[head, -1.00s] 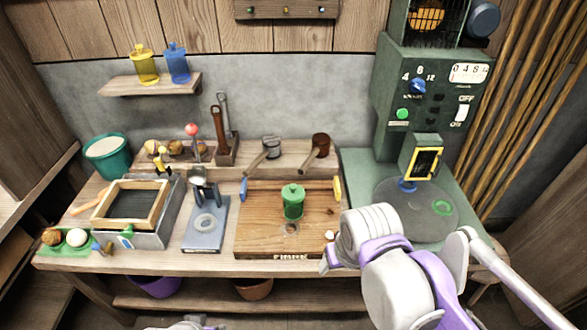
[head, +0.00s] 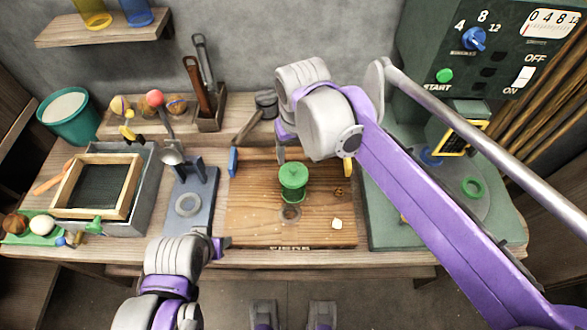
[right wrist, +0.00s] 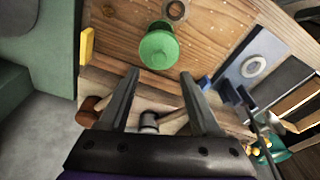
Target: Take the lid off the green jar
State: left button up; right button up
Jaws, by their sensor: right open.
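The green jar (head: 292,194) stands upright on the wooden board with its round, knobbed green lid (head: 294,172) on top. In the right wrist view the green lid (right wrist: 159,49) is seen from above, just beyond my fingertips, and hides most of the jar. My right gripper (right wrist: 159,73) is open and empty, its fingers apart and pointing toward the jar without touching it. In the head view the right gripper (head: 281,154) is partly hidden behind its wrist, just behind the jar. My left gripper (head: 226,243) is low at the board's front left; its opening is unclear.
The board (head: 248,225) carries a small pale piece (head: 336,224) and a ring mark before the jar. A blue-grey stand (head: 190,225) and framed tray (head: 60,205) are left. The green machine (head: 385,225) is right. The board's front is mostly clear.

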aim_at(293, 168)
jog(key=f, duration=0.4)
jog(key=w+f, duration=0.1)
jog(key=f, duration=0.2)
jog(key=shift+a+b, duration=0.15)
jog(key=shift+b, duration=0.15)
jog(key=shift+r, duration=0.1)
grip_shut()
